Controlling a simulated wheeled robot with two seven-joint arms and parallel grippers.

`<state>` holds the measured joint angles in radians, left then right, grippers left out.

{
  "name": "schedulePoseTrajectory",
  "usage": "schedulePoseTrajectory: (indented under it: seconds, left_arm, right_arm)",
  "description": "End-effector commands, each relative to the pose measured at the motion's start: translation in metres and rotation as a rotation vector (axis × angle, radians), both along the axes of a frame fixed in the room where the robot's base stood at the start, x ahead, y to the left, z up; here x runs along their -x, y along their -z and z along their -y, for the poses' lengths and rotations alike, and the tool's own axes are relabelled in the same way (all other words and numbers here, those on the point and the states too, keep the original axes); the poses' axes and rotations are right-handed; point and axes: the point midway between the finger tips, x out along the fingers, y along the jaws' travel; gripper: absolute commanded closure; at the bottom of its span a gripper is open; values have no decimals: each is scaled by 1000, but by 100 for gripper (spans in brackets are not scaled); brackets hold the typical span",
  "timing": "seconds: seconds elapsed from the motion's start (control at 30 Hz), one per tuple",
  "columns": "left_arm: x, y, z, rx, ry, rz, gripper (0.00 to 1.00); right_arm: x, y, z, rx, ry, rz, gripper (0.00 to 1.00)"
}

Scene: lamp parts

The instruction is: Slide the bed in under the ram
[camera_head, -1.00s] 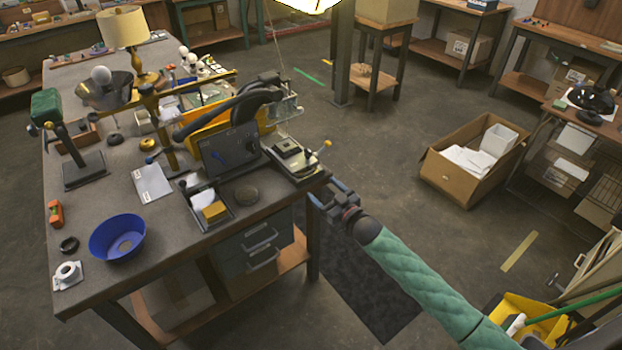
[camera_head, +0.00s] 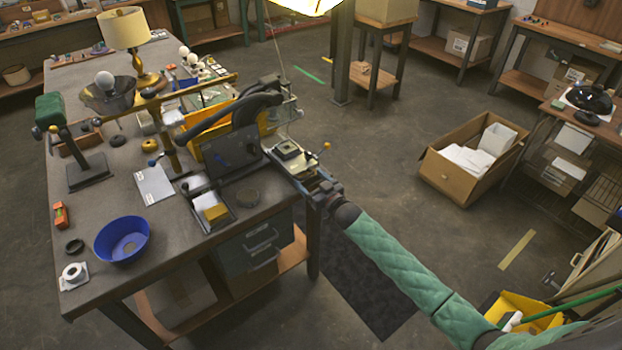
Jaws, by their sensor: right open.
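The bed (camera_head: 298,165) is a pale metal plate carrying a dark square block, at the right edge of the workbench, beside a machine with thick black curved arms (camera_head: 262,103). A thin lever with a small yellow-orange knob (camera_head: 326,146) stands at its right. I cannot clearly pick out the ram; it may be among the black parts above and behind the plate. My right gripper (camera_head: 312,184) is open at the plate's near end, by the bench edge. I cannot tell if its fingers touch the plate. My left gripper is not in view.
A dark upright panel (camera_head: 232,153) stands left of the bed. A parts tray (camera_head: 209,206), a blue bowl (camera_head: 121,239) and a green-headed stand (camera_head: 88,172) are on the bench (camera_head: 165,225).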

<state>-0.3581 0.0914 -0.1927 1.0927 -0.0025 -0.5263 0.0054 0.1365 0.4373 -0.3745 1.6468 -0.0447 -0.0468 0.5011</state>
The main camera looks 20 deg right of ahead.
Motion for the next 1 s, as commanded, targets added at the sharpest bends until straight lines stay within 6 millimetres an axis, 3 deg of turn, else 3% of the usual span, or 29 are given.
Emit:
schedulePoseTrajectory:
  seconds: [0.33, 0.6, 0.8, 1.0]
  left_arm:
    - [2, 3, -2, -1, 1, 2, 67]
    - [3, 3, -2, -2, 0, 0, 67]
    - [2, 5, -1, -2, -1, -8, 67]
    - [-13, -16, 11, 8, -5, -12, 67]
  right_arm:
    - [-3, 1, -1, 0, 0, -1, 25]
    - [-3, 1, -2, 0, -1, -1, 76]
    - [-13, 2, -6, -1, -1, 2, 78]
    - [-35, 2, -15, -2, -2, 2, 78]
